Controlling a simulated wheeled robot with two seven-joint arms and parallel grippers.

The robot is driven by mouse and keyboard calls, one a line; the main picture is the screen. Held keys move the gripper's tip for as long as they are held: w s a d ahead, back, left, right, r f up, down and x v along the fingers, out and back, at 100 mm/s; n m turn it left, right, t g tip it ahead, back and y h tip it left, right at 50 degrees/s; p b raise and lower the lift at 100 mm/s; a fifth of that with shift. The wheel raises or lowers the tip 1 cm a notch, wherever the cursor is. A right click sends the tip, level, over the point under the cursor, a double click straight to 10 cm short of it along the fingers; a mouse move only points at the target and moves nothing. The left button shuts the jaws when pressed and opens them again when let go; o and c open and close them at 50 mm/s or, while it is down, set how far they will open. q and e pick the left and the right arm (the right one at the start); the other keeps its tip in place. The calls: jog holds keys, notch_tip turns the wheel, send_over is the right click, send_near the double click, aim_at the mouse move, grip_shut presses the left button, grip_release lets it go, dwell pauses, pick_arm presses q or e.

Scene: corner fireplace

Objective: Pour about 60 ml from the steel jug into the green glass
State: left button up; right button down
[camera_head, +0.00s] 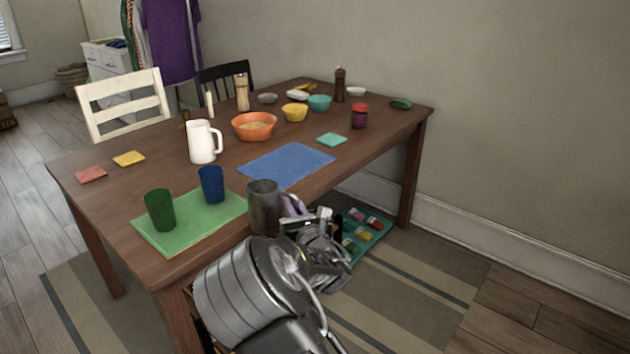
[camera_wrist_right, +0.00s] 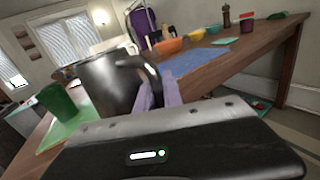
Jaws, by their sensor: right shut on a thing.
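The steel jug (camera_head: 264,207) is upright at the near edge of the wooden table. My right gripper (camera_head: 296,208) is shut on its handle, and the jug fills the middle left of the right wrist view (camera_wrist_right: 108,86). I cannot tell whether its base touches the table. The green glass (camera_head: 160,209) stands upright on a green mat (camera_head: 190,232), to the left of the jug; it also shows in the right wrist view (camera_wrist_right: 57,102). The inside of the jug is hidden. My left gripper is not in view.
A blue glass (camera_head: 211,184) stands on the same mat, between the green glass and the jug. A white pitcher (camera_head: 203,143) and an orange bowl (camera_head: 254,126) are farther back. A blue mat (camera_head: 286,165) lies bare behind the jug. A tray (camera_head: 372,225) is below, beyond the table edge.

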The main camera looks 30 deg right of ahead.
jog(key=s+a+f+n+y, duration=0.1)
jog(key=s+a+f+y, duration=0.1)
jog(key=a, duration=0.7)
jog(key=s+a+f+n+y, duration=0.1)
jog(key=s+a+f, duration=0.2)
jog(key=a, duration=0.6)
notch_tip(320, 180, down, 2)
jog(key=shift+s+a+f+y, duration=0.25)
jog(key=shift+s+y, duration=0.1)
jog(key=shift+y, duration=0.05)
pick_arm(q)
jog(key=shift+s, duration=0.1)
pick_arm(e)
jog(key=shift+a, duration=0.1)
